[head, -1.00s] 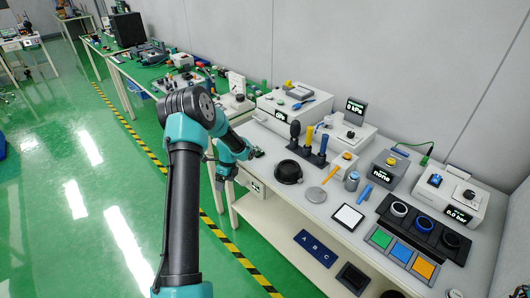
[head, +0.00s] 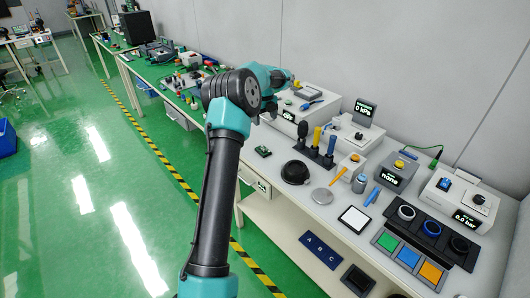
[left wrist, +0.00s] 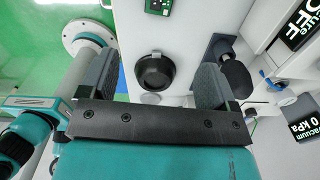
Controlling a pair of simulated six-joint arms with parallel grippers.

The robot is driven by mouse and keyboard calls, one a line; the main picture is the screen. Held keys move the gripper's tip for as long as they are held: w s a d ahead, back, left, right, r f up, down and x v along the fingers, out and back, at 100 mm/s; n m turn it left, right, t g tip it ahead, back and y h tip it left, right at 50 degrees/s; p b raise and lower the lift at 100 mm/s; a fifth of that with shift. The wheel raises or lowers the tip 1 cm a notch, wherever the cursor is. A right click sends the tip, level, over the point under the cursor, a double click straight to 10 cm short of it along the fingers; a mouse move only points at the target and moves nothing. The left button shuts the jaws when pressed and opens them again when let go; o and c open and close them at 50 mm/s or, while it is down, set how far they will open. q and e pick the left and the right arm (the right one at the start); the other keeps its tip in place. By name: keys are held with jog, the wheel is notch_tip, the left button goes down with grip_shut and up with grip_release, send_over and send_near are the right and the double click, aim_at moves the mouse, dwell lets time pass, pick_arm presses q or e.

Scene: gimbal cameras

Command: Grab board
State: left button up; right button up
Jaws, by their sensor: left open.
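The board is a small green circuit board (head: 263,151) lying flat on the white bench, left of a round black holder (head: 295,172). In the left wrist view the board (left wrist: 158,6) shows at the top edge, partly cut off. My left gripper (left wrist: 157,84) is open and empty there, its two grey fingers wide apart. The black holder (left wrist: 154,72) appears between the fingers in that view, below the board. In the head view the left arm's end (head: 282,78) is raised above the back of the bench, away from the board. My right gripper is not in view.
A stand with black, yellow and blue handled tools (head: 316,150) is right of the board. A metal disc (head: 321,195), a white pad (head: 354,219) and several instrument boxes fill the bench's right side. The bench's left edge is close to the board.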

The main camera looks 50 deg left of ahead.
pick_arm(q)
send_over(264, 151)
jog(key=f, duration=1.2)
jog(key=shift+w+d+f, duration=0.15)
jog(key=shift+d+f, duration=0.05)
jog(key=shift+a+f, duration=0.1)
jog(key=shift+f, duration=2.5)
jog(key=c, duration=1)
jog(key=shift+r, duration=0.1)
